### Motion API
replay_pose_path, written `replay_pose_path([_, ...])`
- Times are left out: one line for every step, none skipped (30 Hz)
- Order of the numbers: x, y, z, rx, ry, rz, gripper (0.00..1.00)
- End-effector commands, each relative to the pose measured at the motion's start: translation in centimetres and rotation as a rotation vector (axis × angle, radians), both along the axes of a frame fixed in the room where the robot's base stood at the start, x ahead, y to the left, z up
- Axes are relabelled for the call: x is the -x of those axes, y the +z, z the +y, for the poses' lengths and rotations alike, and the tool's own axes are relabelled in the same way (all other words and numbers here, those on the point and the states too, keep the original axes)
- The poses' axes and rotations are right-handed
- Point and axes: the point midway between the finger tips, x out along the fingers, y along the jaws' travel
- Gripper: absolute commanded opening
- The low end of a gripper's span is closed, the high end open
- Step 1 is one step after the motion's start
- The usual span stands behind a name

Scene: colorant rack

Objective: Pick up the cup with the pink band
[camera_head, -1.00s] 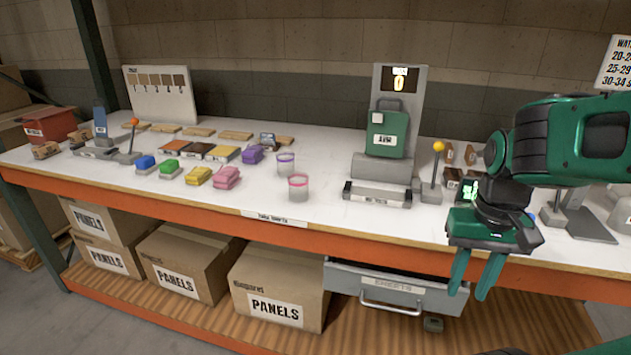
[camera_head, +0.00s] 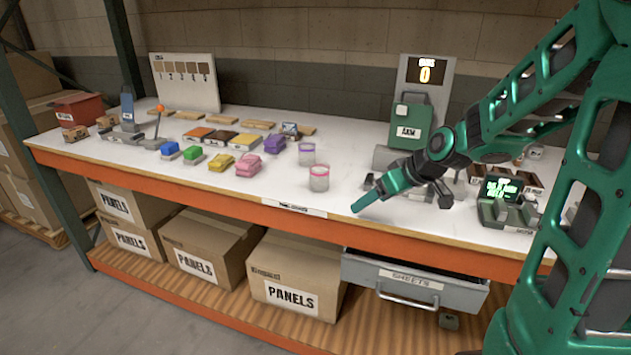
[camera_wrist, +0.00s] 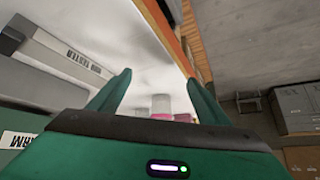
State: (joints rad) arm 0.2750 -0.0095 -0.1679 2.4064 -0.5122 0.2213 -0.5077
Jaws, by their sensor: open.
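The cup with the pink band (camera_head: 319,181) is clear, with a pink ring around its top. It stands upright near the bench's front edge. My gripper (camera_head: 362,194) is open, just to the right of this cup, with its fingers pointing left. A gap is left between the fingers and the cup. In the wrist view a pale cup with pink at its lower end (camera_wrist: 160,104) shows beyond and between the spread fingers (camera_wrist: 160,88). The gripper body hides part of it. A similar cup with a purple band (camera_head: 307,157) stands just behind.
Pink (camera_head: 249,166), yellow (camera_head: 221,162) and purple (camera_head: 274,144) blocks lie left of the cups. A grey machine with a green container (camera_head: 409,125) stands behind my gripper. The orange front edge (camera_head: 270,214) of the bench runs close to the cup.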

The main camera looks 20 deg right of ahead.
Motion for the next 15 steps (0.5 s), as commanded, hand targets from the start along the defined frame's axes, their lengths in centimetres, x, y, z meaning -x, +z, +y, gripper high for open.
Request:
replay_pose_path([-2.3,-0.2,1.1,-0.021,0.044,-0.062,0.71])
replay_pose_path([-3.6,0.0,1.8,-0.034,0.069,-0.107,0.71])
replay_pose_path([-5.2,0.3,2.7,-0.051,0.098,-0.163,0.71])
replay_pose_path([-6.3,0.6,3.3,-0.063,0.114,-0.206,0.71])
replay_pose_path([-7.3,0.8,3.8,-0.075,0.129,-0.244,0.71])
replay_pose_path([-8.5,1.2,4.4,-0.091,0.145,-0.293,0.71])
replay_pose_path([-9.3,1.4,4.8,-0.101,0.153,-0.325,0.71])
replay_pose_path([-10.0,1.7,5.1,-0.112,0.159,-0.355,0.71])
replay_pose_path([-10.8,2.0,5.5,-0.122,0.165,-0.39,0.71])
replay_pose_path([-11.3,2.2,5.7,-0.13,0.167,-0.413,0.71])
replay_pose_path([-11.7,2.4,5.8,-0.136,0.169,-0.431,0.71])
replay_pose_path([-12.1,2.6,6.0,-0.142,0.17,-0.451,0.71])
replay_pose_path([-12.4,2.7,6.1,-0.146,0.17,-0.463,0.71])
replay_pose_path([-12.6,2.8,6.2,-0.15,0.171,-0.472,0.71])
replay_pose_path([-12.8,2.9,6.3,-0.152,0.172,-0.482,0.71])
